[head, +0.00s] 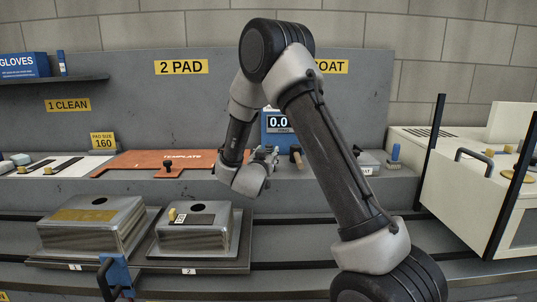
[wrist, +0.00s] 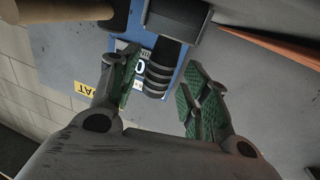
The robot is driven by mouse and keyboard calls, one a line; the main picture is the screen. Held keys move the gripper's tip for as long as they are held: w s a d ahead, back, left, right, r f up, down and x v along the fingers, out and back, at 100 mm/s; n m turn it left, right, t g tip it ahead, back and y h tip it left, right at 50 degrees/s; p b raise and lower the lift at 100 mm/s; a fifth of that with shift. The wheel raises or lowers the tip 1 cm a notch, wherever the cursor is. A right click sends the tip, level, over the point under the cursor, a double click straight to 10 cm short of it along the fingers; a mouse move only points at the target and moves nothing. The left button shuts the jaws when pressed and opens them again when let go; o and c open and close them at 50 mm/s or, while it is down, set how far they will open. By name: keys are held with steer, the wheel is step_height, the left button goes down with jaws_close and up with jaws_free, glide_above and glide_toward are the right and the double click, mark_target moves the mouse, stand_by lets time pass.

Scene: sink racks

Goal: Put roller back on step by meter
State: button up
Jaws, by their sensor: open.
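My gripper (head: 268,156) is open at the rear step, in front of the blue meter (head: 278,124), which reads 0.0. In the wrist view the green-padded fingers of my gripper (wrist: 162,68) stand either side of a black ribbed handle (wrist: 155,76), apparently the roller's. A gap shows on the right; I cannot tell whether the left pad touches. A dark block (wrist: 178,17) is at the handle's base and a tan cylinder (wrist: 70,17) lies beside it. In the head view a tan and dark piece (head: 296,153) shows right of my gripper.
An orange template board (head: 130,159) with a black knob lies left on the step (head: 330,190). Two metal boxes (head: 92,224) (head: 196,230) stand in front. A blue-topped brush (head: 394,155) and a pale machine (head: 470,200) are at the right. My arm hides part of the step.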

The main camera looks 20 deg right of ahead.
steer(key=s+a+r+n+g+y, duration=0.1)
steer(key=s+a+r+n+y, duration=0.1)
steer(key=s+a+r+y, duration=0.35)
steer(key=s+a+r+n+g+y, duration=0.1)
steer(key=s+a+r+n+y, duration=0.25)
steer(key=s+y, duration=0.4)
steer(key=s+d+n+g+h, duration=0.1)
steer(key=s+d+g, duration=0.2)
steer(key=s, duration=1.2)
steer(key=s+d+f+g+h, duration=0.1)
steer(key=s+d+g, duration=0.3)
steer(key=s, duration=1.1)
steer(key=shift+s+f+n+g, duration=0.2)
steer(key=shift+n+g, duration=0.15)
steer(key=shift+g, duration=0.35)
steer(key=shift+a, duration=0.1)
